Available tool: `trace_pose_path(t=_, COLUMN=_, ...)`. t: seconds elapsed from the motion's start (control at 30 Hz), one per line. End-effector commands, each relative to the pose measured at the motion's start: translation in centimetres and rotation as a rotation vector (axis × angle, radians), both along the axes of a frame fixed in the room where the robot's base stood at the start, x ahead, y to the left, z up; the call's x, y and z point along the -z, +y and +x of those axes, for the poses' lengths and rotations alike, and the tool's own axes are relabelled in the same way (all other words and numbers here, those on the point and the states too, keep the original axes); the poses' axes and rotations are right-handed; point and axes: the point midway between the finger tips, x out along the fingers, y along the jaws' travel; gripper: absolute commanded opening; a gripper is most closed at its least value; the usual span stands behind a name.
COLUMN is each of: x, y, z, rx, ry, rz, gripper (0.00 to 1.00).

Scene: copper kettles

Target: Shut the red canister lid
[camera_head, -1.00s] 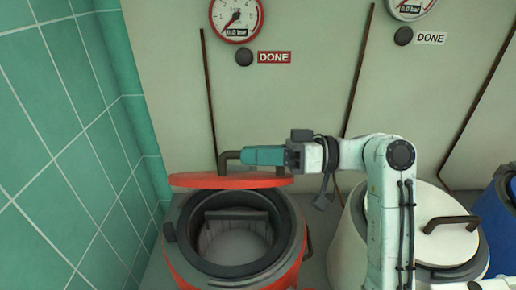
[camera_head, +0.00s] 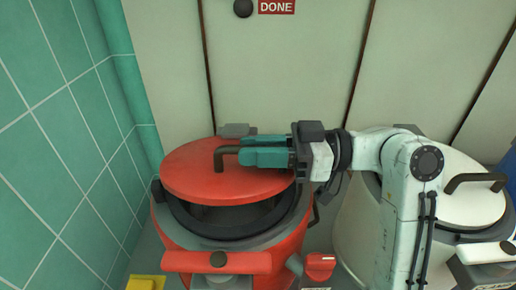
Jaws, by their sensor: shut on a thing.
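The red canister (camera_head: 172,237) stands at the lower left in the head view, with a dark ring around its mouth. Its red lid (camera_head: 205,182) is over the rear of the mouth and tilted, with a dark gap showing along the front and right. My gripper (camera_head: 240,155) has teal fingers and is shut on the lid's dark handle (camera_head: 219,158), coming from the right. The fingers hide part of the handle and the lid's back right edge.
A white canister (camera_head: 356,235) with its lid (camera_head: 472,205) on stands to the right, partly behind my arm. A green tiled wall (camera_head: 60,130) is close on the left, and a pale panel (camera_head: 290,70) rises behind. A yellow object (camera_head: 146,283) lies at the lower left.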

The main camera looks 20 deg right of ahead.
Motion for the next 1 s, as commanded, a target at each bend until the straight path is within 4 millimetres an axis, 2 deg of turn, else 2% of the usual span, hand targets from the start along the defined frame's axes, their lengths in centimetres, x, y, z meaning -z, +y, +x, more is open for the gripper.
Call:
trace_pose_path(t=0.23, x=0.1, y=-0.4, z=0.4, rx=0.014, ry=0.003, rz=0.002, gripper=0.00)
trace_pose_path(t=0.27, x=0.1, y=-0.4, z=0.4, rx=0.014, ry=0.003, rz=0.002, gripper=0.24)
trace_pose_path(t=0.47, x=0.1, y=-0.3, z=0.3, rx=0.010, ry=0.002, rz=0.002, gripper=0.42)
trace_pose_path(t=0.77, x=-0.4, y=-0.1, z=0.2, rx=0.006, ry=0.000, rz=0.001, gripper=0.42)
trace_pose_path(t=0.87, x=-1.4, y=-0.2, z=0.2, rx=0.007, ry=-0.001, rz=0.001, gripper=0.42)
trace_pose_path(t=1.0, x=-3.8, y=-0.4, z=-0.1, rx=0.010, ry=-0.004, rz=0.001, gripper=0.42)
